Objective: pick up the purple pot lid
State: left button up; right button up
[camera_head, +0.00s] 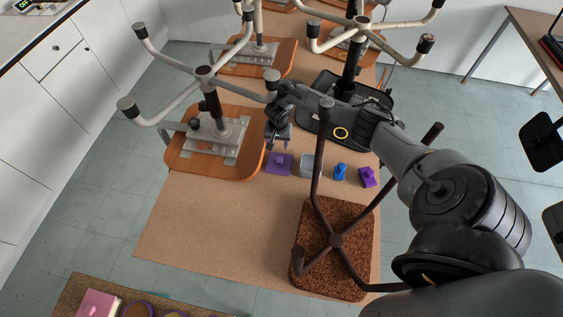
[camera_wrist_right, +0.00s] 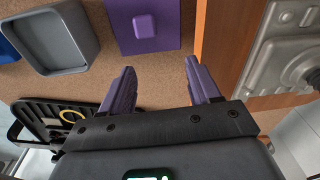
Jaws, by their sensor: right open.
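A flat purple square lid with a raised knob (camera_head: 280,164) lies on the brown table, close to my right gripper. In the right wrist view the purple lid (camera_wrist_right: 146,44) lies just past the fingertips, with its knob showing. My right gripper (camera_head: 278,143) is open and empty above the table, between the wooden chair seat and the black chair. In the right wrist view my right gripper (camera_wrist_right: 158,68) has its two purple-grey fingers spread, with bare table between them. A second purple piece with a knob (camera_head: 368,177) lies farther right. My left gripper is not in view.
A grey open container (camera_wrist_right: 60,45) stands next to the lid, with a blue object (camera_head: 340,172) beyond it. Upturned chairs crowd the table: a wooden seat (camera_head: 190,160), a black one (camera_head: 313,110) and a cork-like seat (camera_head: 325,218). The table's left front (camera_head: 200,225) is clear.

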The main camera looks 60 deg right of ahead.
aim_at(279, 159)
jog(key=shift+s+a+f+m+g+y, duration=0.2)
jog(key=shift+s+a+f, duration=0.25)
jog(key=shift+a, duration=0.1)
jog(key=shift+s+a+f+m+g+y, duration=0.2)
jog(key=shift+s+a+f, duration=0.1)
jog(key=shift+s+a, duration=0.2)
jog(key=f, duration=0.1)
jog(key=f+b, duration=0.1)
jog(key=f, duration=0.1)
jog(key=shift+s+a+f, duration=0.1)
jog(key=shift+a+f, duration=0.1)
jog(key=shift+f, duration=0.1)
jog(key=shift+f+b, duration=0.3)
jog(key=shift+f, duration=0.25)
jog(key=c, duration=1.1)
jog(key=shift+c, duration=0.2)
jog(key=shift+r, duration=0.2)
